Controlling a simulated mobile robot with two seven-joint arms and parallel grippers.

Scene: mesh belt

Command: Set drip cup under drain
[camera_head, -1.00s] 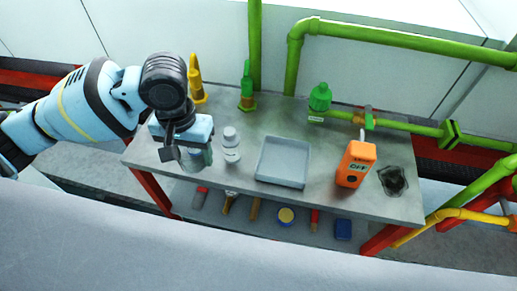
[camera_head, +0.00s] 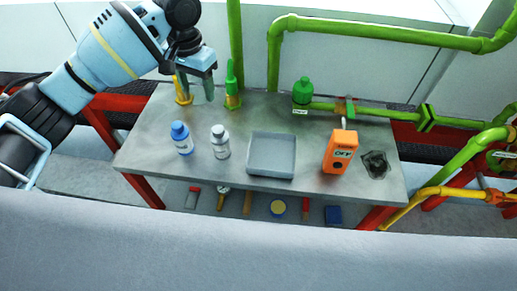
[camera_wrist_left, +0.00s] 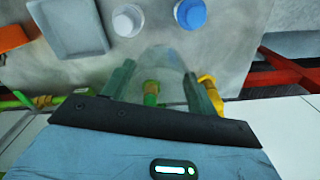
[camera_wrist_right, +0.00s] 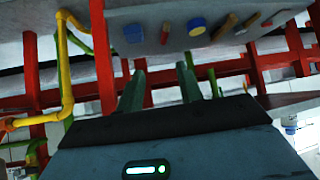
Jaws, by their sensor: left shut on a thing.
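My left gripper (camera_head: 195,90) is above the far left part of the bench, by the yellow and green upright fittings. In the left wrist view, its fingers (camera_wrist_left: 160,92) are shut on a clear see-through cup (camera_wrist_left: 165,65). The cup is faint and its outline is hard to make out in the head view. A green pipe with a valve (camera_head: 350,107) runs along the back right of the bench; I cannot tell which opening is the drain. My right gripper (camera_wrist_right: 160,88) shows only in its wrist view, fingers apart and empty, below the bench level.
A blue-capped bottle (camera_head: 182,138), a white-capped bottle (camera_head: 220,142), a grey tray (camera_head: 270,176) and an orange box marked OFF (camera_head: 340,152) stand on the bench. Tools lie on the lower shelf (camera_head: 262,212).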

